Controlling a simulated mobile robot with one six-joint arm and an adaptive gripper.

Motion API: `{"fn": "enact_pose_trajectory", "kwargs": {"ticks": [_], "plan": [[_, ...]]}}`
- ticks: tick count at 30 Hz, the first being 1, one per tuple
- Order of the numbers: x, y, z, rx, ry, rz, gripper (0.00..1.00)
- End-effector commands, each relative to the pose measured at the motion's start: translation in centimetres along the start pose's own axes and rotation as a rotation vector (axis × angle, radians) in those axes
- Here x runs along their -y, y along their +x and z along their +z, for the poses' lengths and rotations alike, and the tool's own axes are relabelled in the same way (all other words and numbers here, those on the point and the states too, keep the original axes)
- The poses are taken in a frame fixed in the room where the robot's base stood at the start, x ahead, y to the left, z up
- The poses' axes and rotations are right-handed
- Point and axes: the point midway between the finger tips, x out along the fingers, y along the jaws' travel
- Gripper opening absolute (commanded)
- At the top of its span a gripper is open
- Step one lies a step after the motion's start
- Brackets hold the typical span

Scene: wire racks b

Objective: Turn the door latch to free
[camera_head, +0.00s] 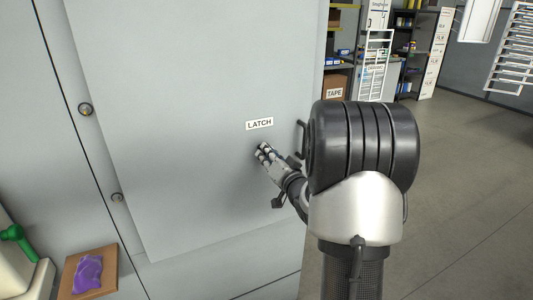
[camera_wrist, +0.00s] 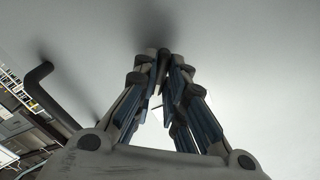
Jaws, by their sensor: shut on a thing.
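The grey door (camera_head: 200,90) stands upright in the head view and fills most of the wrist view (camera_wrist: 240,60). A white label reading LATCH (camera_head: 259,124) is on it near its right edge. My gripper (camera_head: 264,152) is just below the label, with its fingertips at the door face. In the wrist view my gripper (camera_wrist: 162,62) has its fingers closed together around a small dark piece, the latch (camera_wrist: 163,55), against the door. The fingers hide most of the latch, so I cannot tell which way it is turned. In the head view the latch is hidden.
A dark bent handle (camera_wrist: 38,82) sticks out from the door left of my fingers in the wrist view; it also shows beside my arm in the head view (camera_head: 301,135). Shelves with a TAPE box (camera_head: 336,86) stand behind. Open floor (camera_head: 460,180) lies to the right.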

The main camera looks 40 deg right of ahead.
Motion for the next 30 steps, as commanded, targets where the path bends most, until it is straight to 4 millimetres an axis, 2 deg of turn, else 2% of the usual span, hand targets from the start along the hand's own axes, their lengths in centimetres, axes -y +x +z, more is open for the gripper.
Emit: {"fn": "enact_pose_trajectory", "kwargs": {"ticks": [6, 19, 28, 29, 30], "plan": [[-0.01, 0.0, 0.02, 0.0, -0.253, 0.0, 0.0], [-0.01, 0.0, 0.02, 0.0, -0.338, 0.0, 0.0], [-0.01, 0.0, 0.02, 0.0, -0.67, 0.0, 0.0], [-0.01, 0.0, 0.02, 0.0, -0.665, 0.0, 0.14], [-0.01, 0.0, 0.01, 0.0, -0.663, 0.0, 0.16]]}}
